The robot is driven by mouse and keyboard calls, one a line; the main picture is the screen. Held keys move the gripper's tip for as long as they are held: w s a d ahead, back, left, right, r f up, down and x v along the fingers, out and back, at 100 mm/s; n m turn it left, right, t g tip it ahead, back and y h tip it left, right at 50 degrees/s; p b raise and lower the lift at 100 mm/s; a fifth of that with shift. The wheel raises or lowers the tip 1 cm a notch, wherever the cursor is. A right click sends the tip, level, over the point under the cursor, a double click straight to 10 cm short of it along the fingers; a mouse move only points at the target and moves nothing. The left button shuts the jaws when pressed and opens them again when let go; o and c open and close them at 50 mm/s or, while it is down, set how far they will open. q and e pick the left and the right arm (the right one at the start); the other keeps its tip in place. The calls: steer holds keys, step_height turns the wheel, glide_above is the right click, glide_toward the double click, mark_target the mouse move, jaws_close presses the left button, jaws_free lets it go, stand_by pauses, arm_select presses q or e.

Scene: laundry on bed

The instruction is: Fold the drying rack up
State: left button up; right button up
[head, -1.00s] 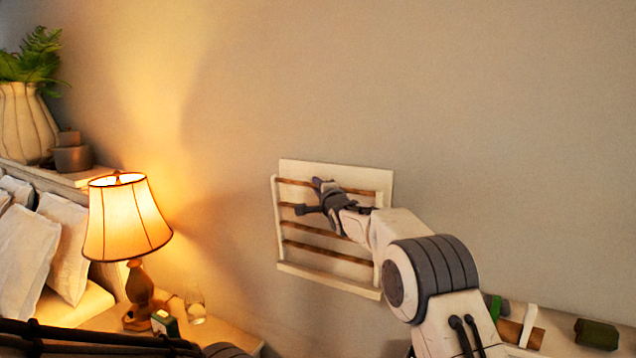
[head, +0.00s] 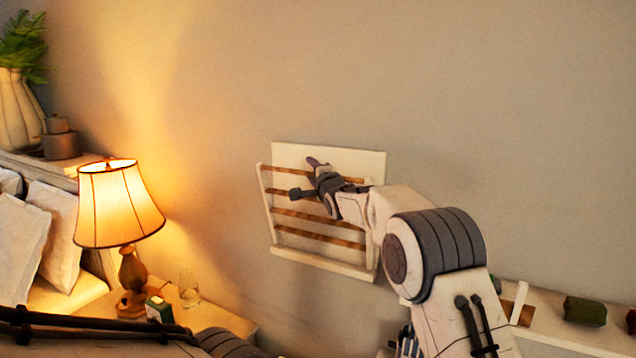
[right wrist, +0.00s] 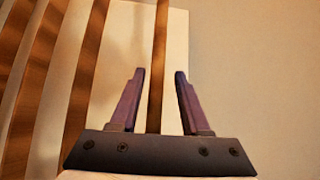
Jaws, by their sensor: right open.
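The drying rack (head: 320,255) hangs on the wall in the middle of the head view. It has a white back panel (head: 350,158) and a white frame with several wooden bars. The frame's top stands out from the panel, and its bottom sits at the panel's lower ledge. My right gripper (head: 305,178) is at the rack's upper bars, with its fingers open. In the right wrist view, one wooden bar (right wrist: 158,60) runs between the two open fingers (right wrist: 158,75), apart from both. My left gripper is not in view.
A lit lamp (head: 118,210) stands on a bedside table (head: 225,318) at the left, with a glass (head: 189,290). Pillows (head: 60,235) lie beyond it. A shelf (head: 560,330) with a green roll (head: 585,311) is at lower right. The wall around the rack is bare.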

steer(key=b+v, duration=0.4)
steer(key=v, duration=0.4)
steer(key=shift+s, duration=0.15)
steer(key=shift+d, duration=0.1)
steer(key=shift+d, duration=0.1)
steer(key=shift+s, duration=0.1)
steer(key=f+b+v, duration=0.2)
steer(key=b+v, duration=0.3)
steer(key=v, duration=0.6)
steer(key=shift+s+d+b, duration=0.15)
steer(key=shift+s+b, duration=0.2)
